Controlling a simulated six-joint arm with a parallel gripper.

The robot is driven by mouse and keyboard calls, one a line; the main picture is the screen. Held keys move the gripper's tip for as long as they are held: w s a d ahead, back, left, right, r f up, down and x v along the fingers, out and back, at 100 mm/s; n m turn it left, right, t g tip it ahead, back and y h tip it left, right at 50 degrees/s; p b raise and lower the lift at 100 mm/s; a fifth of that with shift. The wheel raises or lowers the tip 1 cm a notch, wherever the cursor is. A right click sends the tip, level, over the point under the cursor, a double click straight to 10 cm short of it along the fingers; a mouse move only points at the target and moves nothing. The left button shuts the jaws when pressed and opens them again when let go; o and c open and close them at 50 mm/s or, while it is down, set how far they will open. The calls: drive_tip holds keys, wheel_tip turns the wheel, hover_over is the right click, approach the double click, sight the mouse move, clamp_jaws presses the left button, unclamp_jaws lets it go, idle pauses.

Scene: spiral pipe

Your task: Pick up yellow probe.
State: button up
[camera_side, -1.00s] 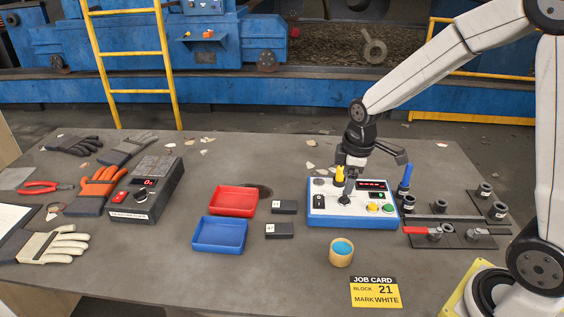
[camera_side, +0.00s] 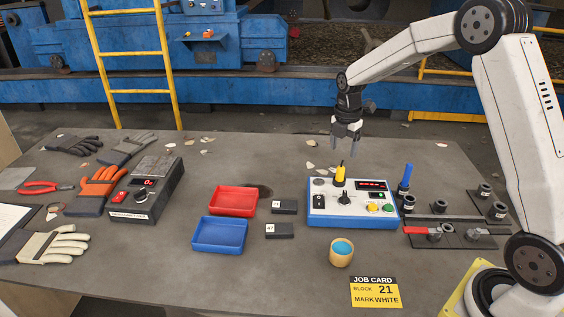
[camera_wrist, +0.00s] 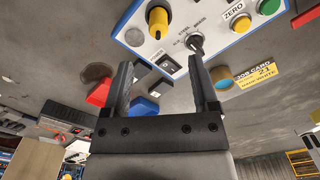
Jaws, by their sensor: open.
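The probe is apart from both fingers.
The control box (camera_side: 325,218) carries a black selector knob (camera_side: 344,198) close to the probe, plus buttons and displays. A blue upright rod (camera_side: 405,178) and pipe fittings stand to the right. Red (camera_side: 233,212) and blue (camera_side: 220,250) trays lie left, and a cup (camera_side: 342,260) stands in front.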

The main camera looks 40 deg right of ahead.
sight(341, 167)
drive_tip(key=shift+f, duration=0.1)
drive_tip(key=shift+f, duration=1.25)
drive_tip(key=shift+f, duration=0.1)
drive_tip(key=shift+w+d+f, duration=0.1)
drive_tip(key=shift+f, duration=1.15)
drive_tip(key=shift+d+f, duration=0.1)
drive_tip(key=shift+f, duration=1.15)
clamp_jaws()
